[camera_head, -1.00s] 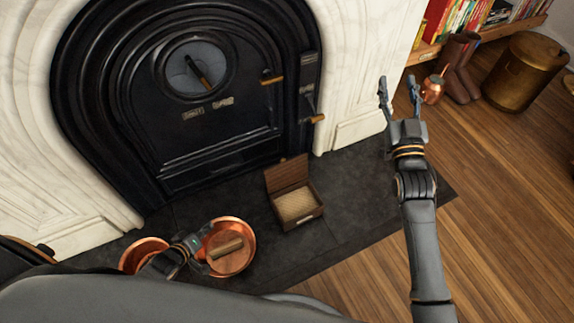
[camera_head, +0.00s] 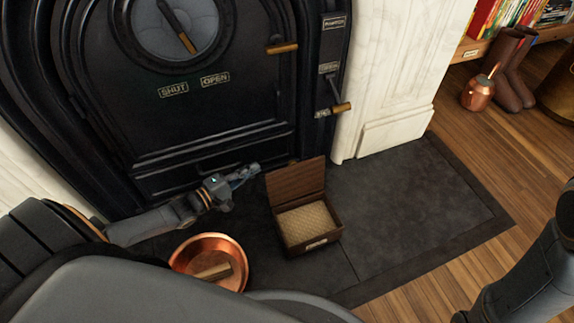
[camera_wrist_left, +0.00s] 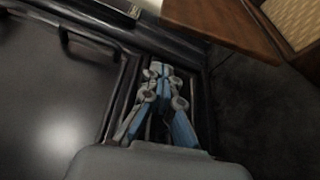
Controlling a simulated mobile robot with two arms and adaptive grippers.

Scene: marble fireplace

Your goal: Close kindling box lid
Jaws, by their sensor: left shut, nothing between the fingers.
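The kindling box (camera_head: 310,245) is a small dark brown wooden box on the hearth slab, with a pale woven surface inside. Its lid (camera_head: 296,181) stands open, raised at the back edge on the stove side. My left gripper (camera_head: 252,171) is shut and empty, just left of the raised lid near its back edge. Contact with the lid cannot be told. In the left wrist view the closed fingers (camera_wrist_left: 160,78) show below the brown wooden lid (camera_wrist_left: 222,20). My right forearm (camera_head: 530,275) shows at the right edge; its gripper is out of the picture.
A copper pan (camera_head: 242,275) holding a piece of wood sits left of the box. The black stove door (camera_head: 200,110) is close behind my left gripper. The dark hearth slab (camera_head: 420,200) is clear right of the box. A copper pot (camera_head: 477,93) and boots stand farther right.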

